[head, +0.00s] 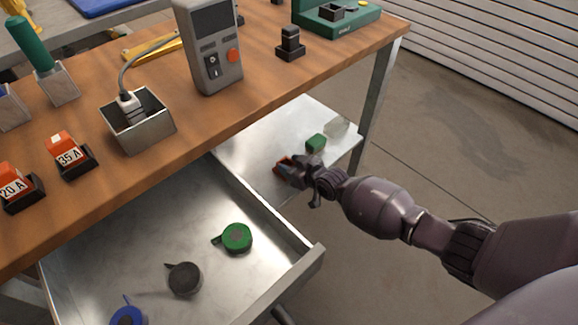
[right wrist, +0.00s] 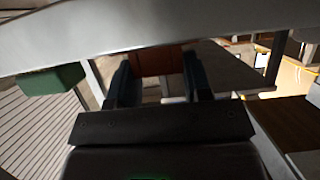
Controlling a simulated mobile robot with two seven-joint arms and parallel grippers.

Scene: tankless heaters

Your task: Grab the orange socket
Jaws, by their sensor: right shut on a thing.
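The orange socket (head: 280,167) is a small orange-red block over the metal lower shelf (head: 262,140), below the wooden bench. My right gripper (head: 287,169) reaches in from the right and is shut on it. In the right wrist view, the socket (right wrist: 156,60) sits between the two dark fingers of that gripper (right wrist: 157,80). Part of the socket is hidden by the fingers. Whether it touches the shelf, I cannot tell. My left gripper is not in view.
A green block (head: 316,143) and a pale translucent block (head: 337,127) lie on the shelf nearby. An open metal drawer (head: 215,205) holds green, black and blue round parts. The wooden bench (head: 265,92) overhangs the shelf, and its leg (head: 378,95) stands at right.

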